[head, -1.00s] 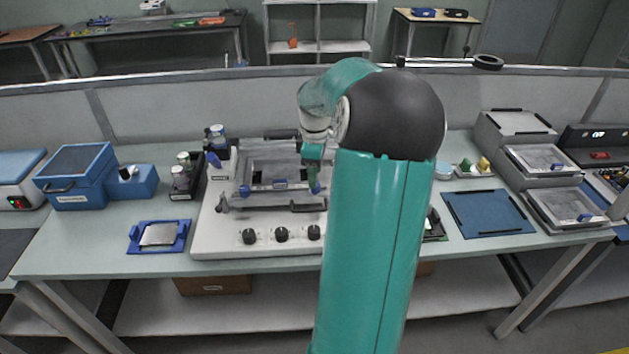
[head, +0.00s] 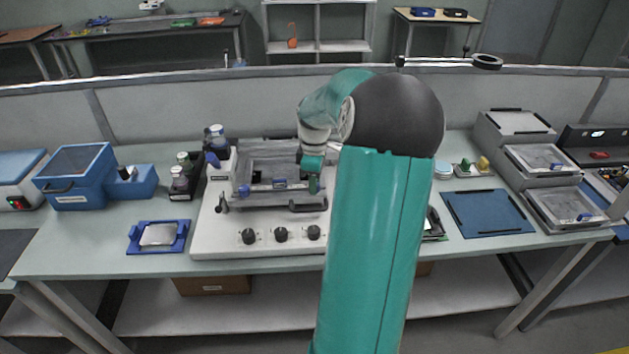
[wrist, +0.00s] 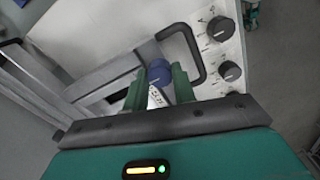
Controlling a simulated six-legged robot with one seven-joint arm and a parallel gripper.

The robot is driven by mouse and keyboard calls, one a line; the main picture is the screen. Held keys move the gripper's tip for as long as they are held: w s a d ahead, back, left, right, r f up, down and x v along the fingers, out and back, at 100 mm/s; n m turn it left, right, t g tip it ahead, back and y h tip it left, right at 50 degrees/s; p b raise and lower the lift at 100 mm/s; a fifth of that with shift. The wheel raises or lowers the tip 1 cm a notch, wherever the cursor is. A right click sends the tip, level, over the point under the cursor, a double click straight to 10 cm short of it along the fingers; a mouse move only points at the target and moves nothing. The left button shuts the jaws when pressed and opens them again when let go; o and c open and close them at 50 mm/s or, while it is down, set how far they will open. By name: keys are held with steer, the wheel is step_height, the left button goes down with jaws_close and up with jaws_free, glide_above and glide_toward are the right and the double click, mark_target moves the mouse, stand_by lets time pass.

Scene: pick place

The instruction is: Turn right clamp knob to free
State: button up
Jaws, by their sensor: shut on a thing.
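The right clamp knob (wrist: 159,74) is a round blue knob in the wrist view, between my two green fingertips. My gripper (wrist: 158,88) is shut on it; the knob's upper part shows past the fingers. A small printed label lies just below the knob between the fingers. In the head view my gripper (head: 313,184) is over the right front of the framed lid (head: 270,165) on the white machine (head: 225,235). There the gripper and arm hide the right knob. A blue clamp part (head: 248,188) shows at the lid's left front.
A black U-shaped handle (wrist: 190,50) stands close beside the knob in the wrist view. Black dials (head: 281,235) line the machine's front. Bottles (head: 181,178) stand to its left, and a blue tray (head: 158,235) lies at front left. A blue mat (head: 488,213) lies at right.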

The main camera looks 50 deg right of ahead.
steer(key=m, duration=0.4)
steer(key=shift+w+m, duration=0.1)
steer(key=shift+m, duration=0.2)
steer(key=m, duration=0.4)
steer(key=shift+m, duration=0.3)
steer(key=m, duration=0.4)
steer(key=shift+m, duration=2.4)
steer(key=o, duration=1)
